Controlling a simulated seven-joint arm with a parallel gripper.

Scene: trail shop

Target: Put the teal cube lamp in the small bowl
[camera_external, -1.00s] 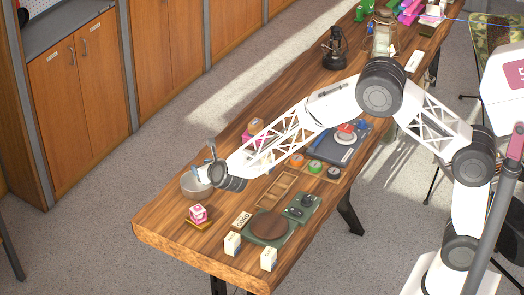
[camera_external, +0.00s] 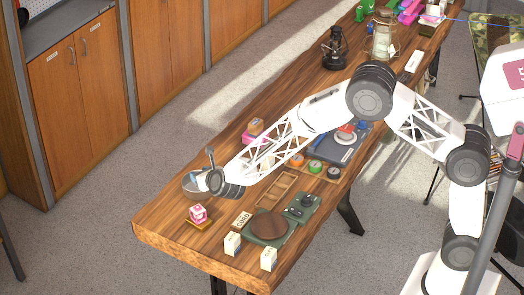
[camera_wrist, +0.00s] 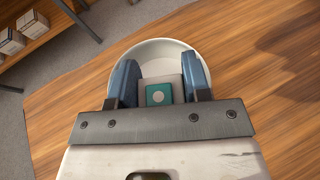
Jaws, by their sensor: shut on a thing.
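The teal cube lamp (camera_wrist: 158,95) is between the two blue fingers of my gripper (camera_wrist: 160,80) in the wrist view. It has a teal face with a pale round spot and a grey body. My gripper is shut on it. The small bowl (camera_wrist: 154,46) is pale and round, and its rim shows behind and around the fingers, with the lamp over it. I cannot tell how high the lamp is above the bowl floor. In the external view the grey bowl (camera_external: 190,184) stands near the table's far left edge, partly hidden by my wrist, and the lamp is hidden.
A pink and white cube (camera_external: 198,213) sits on a small wooden stand in front of the bowl. A green tray with a round brown top (camera_external: 269,226), white boxes (camera_external: 232,244) and a wooden divided tray (camera_external: 276,189) lie to the right. Bare wood surrounds the bowl.

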